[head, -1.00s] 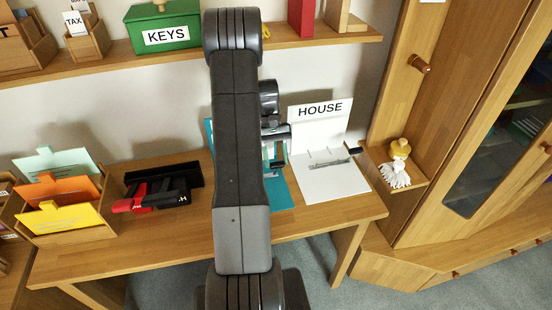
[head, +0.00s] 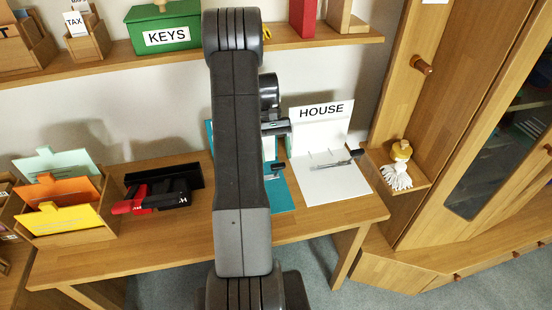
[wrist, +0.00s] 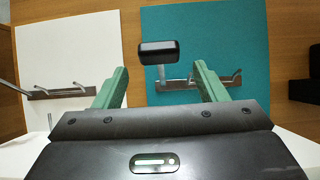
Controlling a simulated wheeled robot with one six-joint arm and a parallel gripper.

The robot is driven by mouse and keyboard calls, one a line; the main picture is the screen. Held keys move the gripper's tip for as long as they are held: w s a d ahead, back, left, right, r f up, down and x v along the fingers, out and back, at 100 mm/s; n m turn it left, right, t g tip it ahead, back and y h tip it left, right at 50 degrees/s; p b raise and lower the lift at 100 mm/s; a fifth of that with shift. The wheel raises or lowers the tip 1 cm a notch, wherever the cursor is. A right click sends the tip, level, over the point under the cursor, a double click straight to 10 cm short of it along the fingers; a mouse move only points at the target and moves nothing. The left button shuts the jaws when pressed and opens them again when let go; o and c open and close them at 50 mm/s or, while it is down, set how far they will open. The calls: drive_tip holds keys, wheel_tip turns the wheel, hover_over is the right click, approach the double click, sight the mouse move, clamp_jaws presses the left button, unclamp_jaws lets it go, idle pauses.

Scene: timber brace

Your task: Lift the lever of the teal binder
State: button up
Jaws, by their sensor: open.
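The teal binder (head: 282,195) lies open on the desk, partly hidden behind my arm in the head view; its teal board (wrist: 225,30) fills the right of the wrist view. Its lever has a black knob (wrist: 160,50) on a metal stem, rising from the ring mechanism (wrist: 180,85). In the wrist view my gripper (wrist: 160,68) is open, with one green finger on each side of the knob and stem. I see no clear contact. In the head view my gripper (head: 276,128) is above the teal binder, its fingers hard to make out.
A white binder labelled HOUSE (head: 330,180) lies open close beside it, its own black-tipped lever (head: 357,153) low. A black tray (head: 190,175) with black and red items stands left. A shelf with a green KEYS box (head: 165,32) runs above. A cabinet stands right.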

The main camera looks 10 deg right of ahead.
sight(277, 164)
drive_tip(key=v, duration=0.5)
drive_tip(key=shift+w+r, duration=0.1)
drive_tip(key=shift+r, duration=0.05)
drive_tip(key=x, duration=0.7)
drive_tip(key=shift+s+f, duration=0.25)
drive_tip(key=shift+f, duration=0.05)
drive_tip(key=shift+s+f, duration=0.1)
drive_tip(key=shift+s, duration=0.5)
drive_tip(key=shift+w, duration=0.1)
